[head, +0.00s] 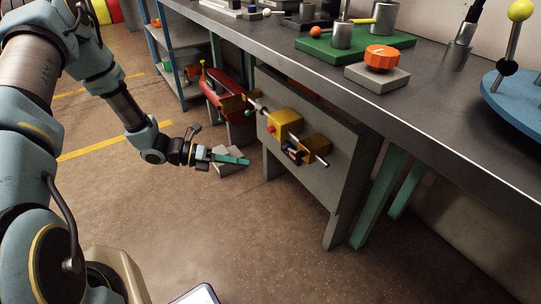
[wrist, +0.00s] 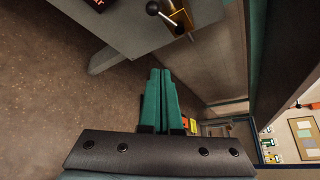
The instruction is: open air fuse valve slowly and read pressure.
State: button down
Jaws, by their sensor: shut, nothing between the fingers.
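In the wrist view a lever with a black ball knob (wrist: 152,8) stands on a brass body (wrist: 180,17), and the dark display (wrist: 97,3) is cut by the top edge, unreadable. I cannot tell which body is the air fuse valve. My gripper (head: 246,161) has its teal fingers shut and empty, apart from the panel, to its left.
A red tank (head: 224,87) with brass fittings stands behind the panel. A grey block (head: 229,158) shows behind my gripper. The workbench (head: 420,120) above bears an orange knob (head: 382,57) on a grey block. The floor in front is clear.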

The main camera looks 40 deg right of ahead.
aim_at(288, 149)
jog(key=s+d+f+n, duration=0.1)
jog(key=s+d+f, duration=0.1)
jog(key=d, duration=1)
jog(key=shift+d+n+h, duration=0.15)
jog(key=shift+n+h, duration=0.15)
jog(key=shift+w+r+m+t+p, duration=0.15)
jog(key=shift+r+m+t+p, duration=0.35)
jog(key=shift+p, duration=0.25)
jog(key=shift+w+r+m+t+p, duration=0.15)
jog(key=shift+r+m+t+p, duration=0.2)
jog(key=shift+r+p, duration=0.3)
jog(key=shift+f, duration=0.15)
dwell(0.4)
